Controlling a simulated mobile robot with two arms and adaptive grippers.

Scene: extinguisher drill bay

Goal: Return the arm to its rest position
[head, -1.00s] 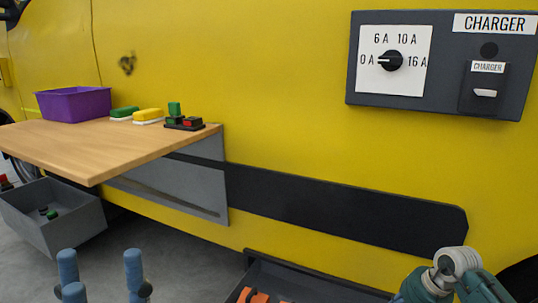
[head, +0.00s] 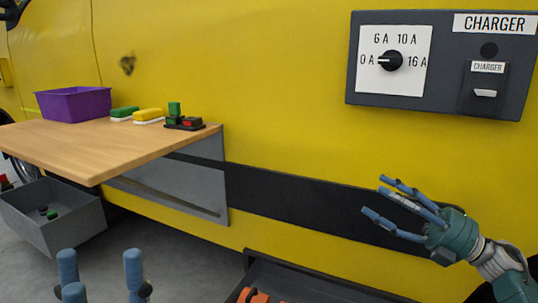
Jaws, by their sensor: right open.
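My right gripper (head: 395,207) is at the lower right, in front of the black strip on the yellow vehicle side. Its blue fingers are spread and empty, pointing to the left, and its teal body is behind them. My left gripper (head: 102,262) shows only as blue fingers standing up at the bottom left edge. They are well apart with bare floor between them; its body is out of view.
A charger panel (head: 362,92) with a knob (head: 390,61) at 0 A is upper right. A wooden shelf (head: 90,150) holds a purple bin (head: 75,105) and small blocks. A grey bin (head: 75,228) hangs below. A dark tray (head: 300,278) is at the bottom.

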